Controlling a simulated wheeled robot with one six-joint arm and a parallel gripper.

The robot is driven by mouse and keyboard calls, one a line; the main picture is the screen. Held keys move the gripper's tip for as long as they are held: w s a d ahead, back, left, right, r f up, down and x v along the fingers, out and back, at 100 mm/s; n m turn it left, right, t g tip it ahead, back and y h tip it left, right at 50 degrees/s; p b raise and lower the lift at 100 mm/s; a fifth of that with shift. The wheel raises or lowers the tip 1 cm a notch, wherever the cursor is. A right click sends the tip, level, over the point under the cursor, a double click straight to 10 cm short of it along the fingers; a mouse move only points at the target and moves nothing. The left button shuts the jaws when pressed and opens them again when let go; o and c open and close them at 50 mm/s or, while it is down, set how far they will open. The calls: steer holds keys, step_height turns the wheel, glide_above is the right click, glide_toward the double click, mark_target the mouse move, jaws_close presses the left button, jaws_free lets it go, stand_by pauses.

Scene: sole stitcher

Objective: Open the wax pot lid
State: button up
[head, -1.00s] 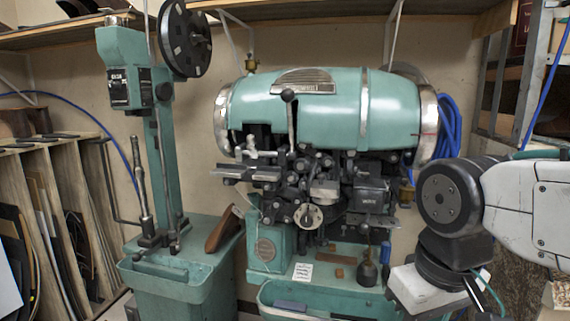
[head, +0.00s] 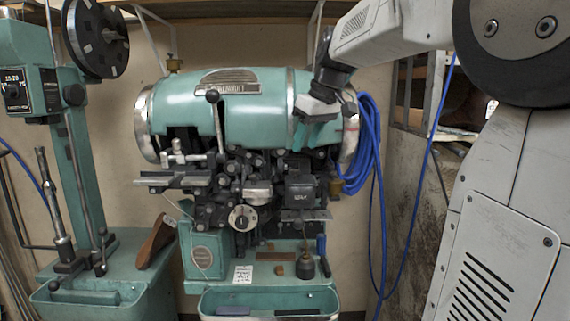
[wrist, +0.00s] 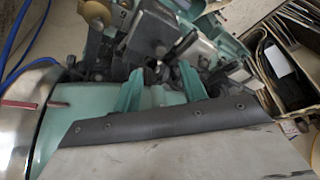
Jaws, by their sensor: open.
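No part is clearly marked as the wax pot, and I cannot tell its lid for certain. A dark box-shaped housing (head: 302,192) with pale lettering sits on the right of the stitcher's mechanism, below the teal drum (head: 258,104). My gripper (head: 309,146) hangs in front of the drum's right end, above that housing, with teal fingers pointing down. In the wrist view my gripper (wrist: 160,72) has its two fingers spread, with nothing held between them. A dark block (wrist: 155,40) lies beyond the fingertips, among metal parts.
A lever with a black knob (head: 212,96) stands left of my gripper. Blue cable coils (head: 366,150) hang at the drum's right end. A green stand with a reel (head: 97,38) is at left. A tray (head: 268,303) fronts the machine's base.

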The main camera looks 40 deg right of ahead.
mark_target(296, 170)
steer(key=x, duration=0.7)
steer(key=shift+s+a, duration=0.1)
jaws_close()
